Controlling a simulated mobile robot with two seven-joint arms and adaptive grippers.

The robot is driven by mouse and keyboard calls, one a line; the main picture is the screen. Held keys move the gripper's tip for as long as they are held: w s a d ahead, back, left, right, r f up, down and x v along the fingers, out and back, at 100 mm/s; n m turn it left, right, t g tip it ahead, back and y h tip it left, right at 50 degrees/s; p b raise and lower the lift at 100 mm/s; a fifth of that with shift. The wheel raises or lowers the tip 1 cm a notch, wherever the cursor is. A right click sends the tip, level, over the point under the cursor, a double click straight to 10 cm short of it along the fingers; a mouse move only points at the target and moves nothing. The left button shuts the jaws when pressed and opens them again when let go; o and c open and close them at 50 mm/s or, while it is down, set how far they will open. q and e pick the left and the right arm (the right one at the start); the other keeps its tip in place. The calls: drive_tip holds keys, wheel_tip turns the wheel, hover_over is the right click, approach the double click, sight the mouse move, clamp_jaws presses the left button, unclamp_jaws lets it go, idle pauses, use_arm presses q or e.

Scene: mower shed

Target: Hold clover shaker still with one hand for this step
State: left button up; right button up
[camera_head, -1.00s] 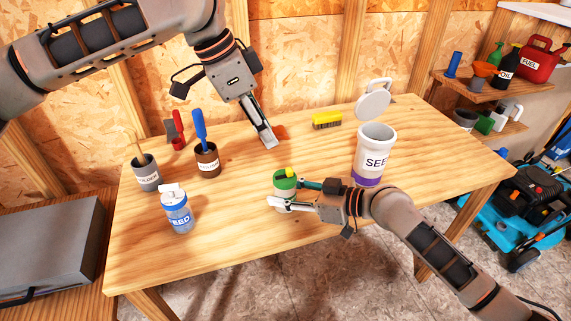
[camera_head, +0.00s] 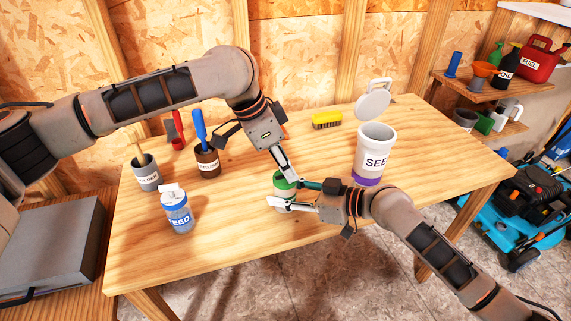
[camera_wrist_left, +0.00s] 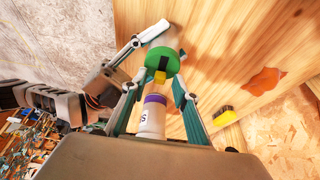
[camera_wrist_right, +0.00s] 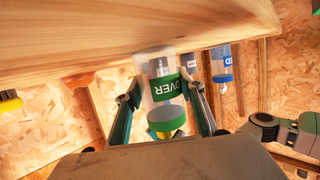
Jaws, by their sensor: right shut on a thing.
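The clover shaker (camera_head: 284,187) stands on the table near its front edge, a small clear jar with a green lid. Its label shows upside down in the right wrist view (camera_wrist_right: 165,88). My right gripper (camera_head: 297,196) is shut around the jar's body from the right. My left gripper (camera_head: 288,171) is just above the lid, pointing down. In the left wrist view, its fingers (camera_wrist_left: 155,95) are apart, with the green lid (camera_wrist_left: 163,62) and its yellow tab between or just beyond the tips. Whether they touch the lid cannot be told.
A white seed bucket (camera_head: 375,150) with its lid raised stands to the right. A blue-capped feed shaker (camera_head: 176,210) and two tool cups (camera_head: 146,174) stand left. A yellow brush (camera_head: 327,120) lies at the back. The front middle of the table (camera_head: 235,235) is clear.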

use_arm(q)
clamp_jaws()
drive_tip(key=shift+s+a, duration=0.2)
drive_tip(key=shift+a, duration=0.4)
drive_tip(key=shift+s+a, duration=0.15)
drive_tip(key=shift+a, duration=0.4)
unclamp_jaws()
drive_tip(key=shift+d, duration=0.1)
drive_tip(key=v, duration=1.2)
